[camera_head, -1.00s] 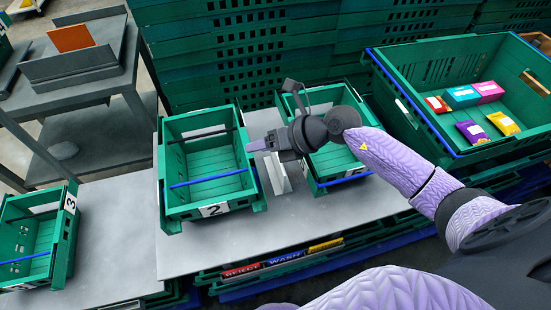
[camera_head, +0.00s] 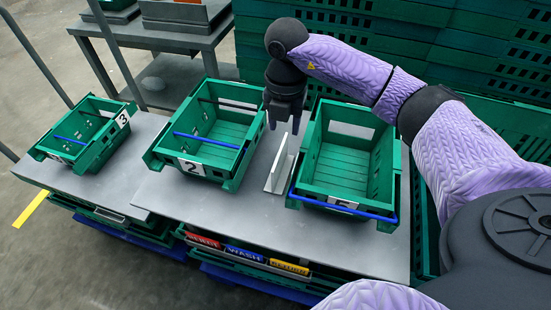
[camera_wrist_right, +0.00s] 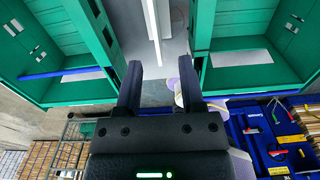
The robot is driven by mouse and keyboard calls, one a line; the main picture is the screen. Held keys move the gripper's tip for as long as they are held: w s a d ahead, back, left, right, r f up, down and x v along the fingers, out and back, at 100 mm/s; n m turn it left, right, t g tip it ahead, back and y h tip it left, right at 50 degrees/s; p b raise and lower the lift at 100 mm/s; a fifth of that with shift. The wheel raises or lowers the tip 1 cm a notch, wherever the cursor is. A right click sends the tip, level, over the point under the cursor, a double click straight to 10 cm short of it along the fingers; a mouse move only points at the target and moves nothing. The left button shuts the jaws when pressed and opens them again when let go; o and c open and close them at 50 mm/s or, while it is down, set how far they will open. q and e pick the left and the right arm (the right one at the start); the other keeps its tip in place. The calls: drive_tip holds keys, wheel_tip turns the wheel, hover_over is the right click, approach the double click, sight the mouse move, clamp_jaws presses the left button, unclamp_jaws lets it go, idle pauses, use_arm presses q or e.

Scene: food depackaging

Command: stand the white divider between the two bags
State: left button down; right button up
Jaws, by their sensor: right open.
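The white divider (camera_head: 278,172) stands upright on the grey table in the gap between two green crates, apart from my gripper. It also shows in the right wrist view (camera_wrist_right: 154,22) as a narrow white strip ahead of the fingers. My right gripper (camera_head: 286,122) points down over the far end of this gap. In the right wrist view its two dark fingers (camera_wrist_right: 160,80) are apart with nothing between them. No bags can be made out. My left gripper is out of view.
The crate marked 2 (camera_head: 193,166) is left of the divider, and another crate (camera_head: 340,205) with a blue bar is close on its right. Crate 3 (camera_head: 85,152) stands farther left. The grey table (camera_head: 235,220) is bare in front. Stacked green crates (camera_head: 480,60) rise behind my right arm.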

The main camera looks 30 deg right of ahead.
sight(280, 151)
drive_tip(key=f+b, duration=0.1)
drive_tip(key=f, duration=0.2)
drive_tip(key=f+b, duration=0.2)
drive_tip(key=f, duration=0.1)
drive_tip(key=f+b, duration=0.1)
drive_tip(key=f, duration=0.3)
drive_tip(key=shift+w+a+b, duration=0.15)
drive_tip(key=shift+a+b, duration=0.15)
drive_tip(key=shift+a, duration=0.05)
drive_tip(key=shift+r, duration=0.2)
drive_tip(key=shift+c, duration=0.7)
clamp_jaws()
